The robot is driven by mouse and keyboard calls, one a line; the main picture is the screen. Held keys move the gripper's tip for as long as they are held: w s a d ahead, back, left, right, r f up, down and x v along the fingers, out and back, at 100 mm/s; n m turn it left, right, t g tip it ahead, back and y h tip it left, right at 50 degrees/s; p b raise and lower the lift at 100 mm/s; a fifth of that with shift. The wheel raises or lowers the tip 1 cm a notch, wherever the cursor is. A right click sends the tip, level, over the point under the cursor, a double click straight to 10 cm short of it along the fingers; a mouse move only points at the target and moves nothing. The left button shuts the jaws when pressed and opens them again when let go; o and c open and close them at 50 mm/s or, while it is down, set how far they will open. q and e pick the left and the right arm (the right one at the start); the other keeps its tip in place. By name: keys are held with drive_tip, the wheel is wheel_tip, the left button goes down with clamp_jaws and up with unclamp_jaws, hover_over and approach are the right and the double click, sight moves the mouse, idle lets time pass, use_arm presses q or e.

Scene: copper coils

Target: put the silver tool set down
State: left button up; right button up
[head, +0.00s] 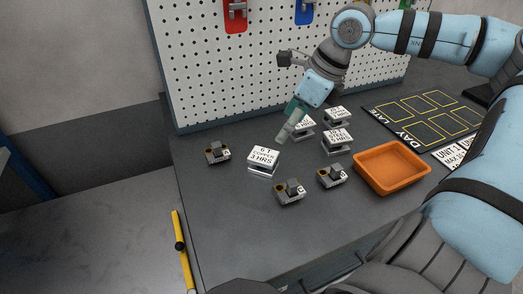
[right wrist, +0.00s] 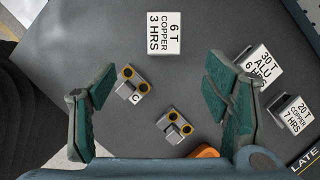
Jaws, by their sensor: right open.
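Small silver-grey tool sets with gold rings sit on the dark bench: one marked C (head: 290,191), one to its right (head: 331,176), and one farther left (head: 218,152). My right gripper (head: 292,122) is above the bench, beyond the C set and beside the coil plates. In the right wrist view its teal fingers (right wrist: 160,105) are spread wide and empty. The C set (right wrist: 130,88) and the other set (right wrist: 176,126) show between them, lying on the bench, apart from the fingers. My left gripper is not in view.
A 6 T copper coil plate (head: 263,160) stands near the C set. Other labelled plates (head: 337,138) stand to the right. An orange tray (head: 392,167) and a yellow-outlined board (head: 425,118) lie farther right. A pegboard (head: 240,70) rises behind. The bench's front left is clear.

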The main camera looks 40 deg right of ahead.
sight(265, 155)
drive_tip(key=b+x, duration=0.1)
drive_tip(key=x, duration=0.8)
drive_tip(key=shift+f, duration=0.15)
drive_tip(key=x, duration=0.2)
drive_tip(key=w+b+x, duration=0.1)
drive_tip(key=x, duration=0.2)
drive_tip(key=shift+w, duration=0.1)
drive_tip(key=c, duration=0.4)
clamp_jaws()
